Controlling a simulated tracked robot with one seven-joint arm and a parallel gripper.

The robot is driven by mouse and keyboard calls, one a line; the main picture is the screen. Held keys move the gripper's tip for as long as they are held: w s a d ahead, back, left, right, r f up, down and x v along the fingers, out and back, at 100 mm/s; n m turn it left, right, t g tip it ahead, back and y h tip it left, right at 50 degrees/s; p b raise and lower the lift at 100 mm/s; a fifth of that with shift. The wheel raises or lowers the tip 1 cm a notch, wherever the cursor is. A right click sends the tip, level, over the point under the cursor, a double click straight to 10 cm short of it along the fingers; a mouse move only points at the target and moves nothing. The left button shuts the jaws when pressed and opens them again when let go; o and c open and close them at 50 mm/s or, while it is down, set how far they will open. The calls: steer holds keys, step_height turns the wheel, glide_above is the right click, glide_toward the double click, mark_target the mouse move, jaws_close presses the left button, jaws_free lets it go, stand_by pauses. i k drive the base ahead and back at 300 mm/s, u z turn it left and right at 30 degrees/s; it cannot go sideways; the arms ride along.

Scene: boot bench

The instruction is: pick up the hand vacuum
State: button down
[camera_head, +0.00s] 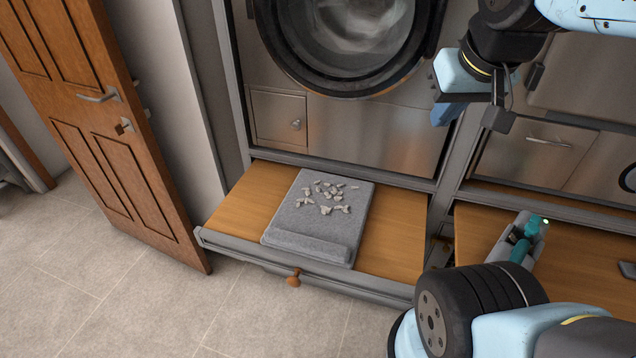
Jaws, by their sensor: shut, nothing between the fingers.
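A teal and light grey object (524,238), which looks like the hand vacuum, rests on the right wooden shelf near its left end. A small green light shows at its upper end. It is small in view, and I cannot tell whether the grey part is its body or a holder. My gripper (441,114) is high in front of the steel machine fronts, up and left of the teal object and well apart from it. It is seen from the side, shut and empty.
A grey mat (310,243) with several pale crumbs (327,209) lies on the pulled-out left wooden drawer (240,205). A round-door machine (350,115) stands behind it. A brown door (125,170) stands open at left. My arm covers the lower right. Floor at lower left is clear.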

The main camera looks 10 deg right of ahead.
mark_target(503, 250)
steer(key=z, duration=1.85)
steer(key=k, duration=0.7)
steer(key=z, duration=0.05)
